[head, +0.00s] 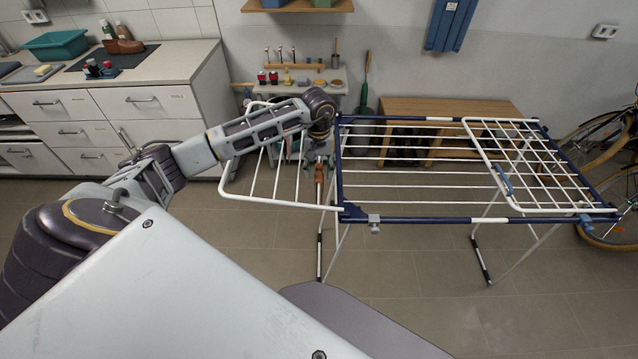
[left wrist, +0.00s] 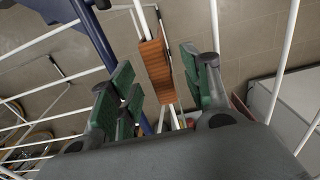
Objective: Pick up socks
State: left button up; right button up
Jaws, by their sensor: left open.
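An orange-brown ribbed sock (left wrist: 155,68) hangs over a white bar of the drying rack, between my left gripper's green finger pads in the left wrist view. In the head view a small orange-brown patch of it (head: 319,173) shows just below the gripper, at the rack's left wing. My left gripper (head: 318,158) is open, with its fingers on either side of the sock. Gaps show between the pads and the sock. The drying rack (head: 400,219) has a blue frame and white bars, and no other sock is clearly visible on it. My right gripper is not in view.
A wooden bench (head: 450,107) stands behind the rack, with dark items below it. A bicycle (head: 600,160) is at the right. A counter with white drawers (head: 75,105) is at the back left. The floor (head: 420,290) in front is clear.

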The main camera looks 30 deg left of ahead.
aim_at(319, 172)
pick_arm(q)
jog(key=shift+f, duration=0.5)
jog(key=shift+f, duration=0.1)
jog(key=shift+w+f+p, duration=0.15)
jog(key=shift+f+p, duration=0.35)
jog(key=shift+f, duration=0.4)
jog(key=shift+w+a+f+p, duration=0.1)
jog(key=shift+f+p, duration=0.2)
jog(key=shift+f, duration=1.3)
grip_shut()
jog(key=shift+r, duration=0.15)
